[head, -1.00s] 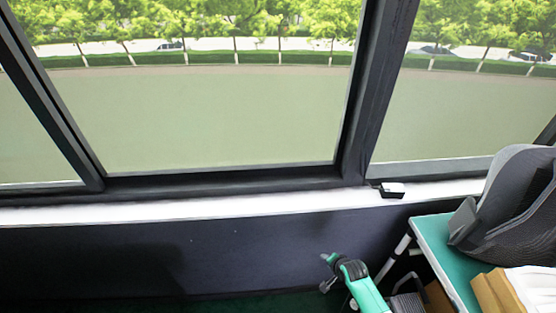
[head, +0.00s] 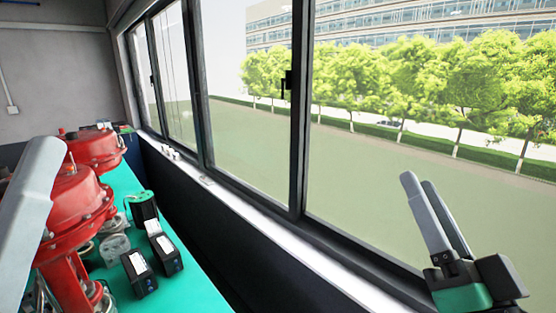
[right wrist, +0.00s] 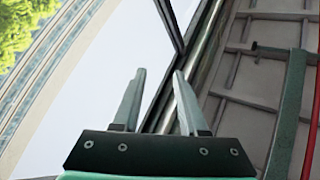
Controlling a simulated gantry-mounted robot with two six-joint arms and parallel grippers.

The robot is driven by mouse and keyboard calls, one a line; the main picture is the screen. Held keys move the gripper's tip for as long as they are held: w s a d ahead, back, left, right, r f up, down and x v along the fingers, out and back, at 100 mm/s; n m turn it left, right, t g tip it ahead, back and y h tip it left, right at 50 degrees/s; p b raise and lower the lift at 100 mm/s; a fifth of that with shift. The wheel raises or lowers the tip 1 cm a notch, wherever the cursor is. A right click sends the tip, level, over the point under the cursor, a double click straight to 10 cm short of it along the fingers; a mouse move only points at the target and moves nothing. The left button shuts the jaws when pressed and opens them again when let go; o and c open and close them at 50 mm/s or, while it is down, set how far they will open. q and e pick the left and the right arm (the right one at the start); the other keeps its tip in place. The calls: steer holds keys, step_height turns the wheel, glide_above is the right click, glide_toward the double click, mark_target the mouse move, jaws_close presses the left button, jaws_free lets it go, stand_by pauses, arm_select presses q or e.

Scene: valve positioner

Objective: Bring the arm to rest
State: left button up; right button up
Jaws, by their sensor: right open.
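My right gripper (head: 417,180) is raised at the right of the head view, in front of the window. Its two grey fingers point up and stand apart with nothing between them. In the right wrist view the fingers of the right gripper (right wrist: 158,76) are also apart and empty, with window, wall and ceiling behind. My left gripper does not show. A smooth light grey shape (head: 30,205) at the left edge of the head view partly hides the red equipment; I cannot tell what it is.
A white window sill (head: 260,235) runs along the windows. The space between the bench and my right gripper looks clear.

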steer(key=s+r+n+t+y, duration=0.2)
steer(key=s+r+n+t, duration=0.2)
steer(key=s+r+n, duration=0.55)
step_height(320, 180, up, 37)
steer(key=s+m+p, duration=0.2)
steer(key=m+p, duration=0.1)
steer(key=p, duration=3.5)
steer(key=shift+a, duration=0.4)
